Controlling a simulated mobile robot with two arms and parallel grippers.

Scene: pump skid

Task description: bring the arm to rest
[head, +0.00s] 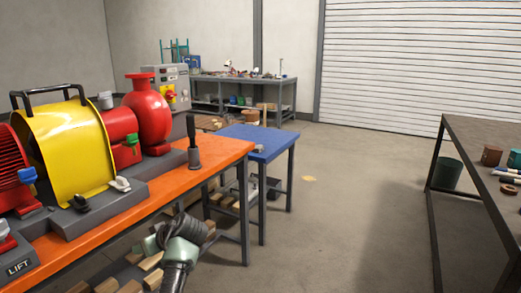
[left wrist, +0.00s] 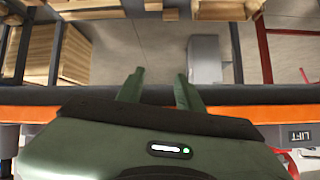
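My left gripper (left wrist: 157,88) shows in the left wrist view with its two green fingers apart and nothing between them. Beyond the fingers I see floor and the space under a bench. In the head view my left arm (head: 180,250) comes up from the bottom edge, in front of the orange bench (head: 200,165). Its fingers cannot be made out there. The orange bench edge also crosses the left wrist view (left wrist: 285,113), close to the gripper; I cannot tell whether they touch. My right gripper is in neither view.
The pump skid with a yellow guard (head: 70,145) and red pump (head: 150,115) stands on the orange bench. A blue table (head: 258,140) adjoins it. Wooden blocks (head: 150,262) lie below. A dark table (head: 480,135) stands at right. The floor between is clear.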

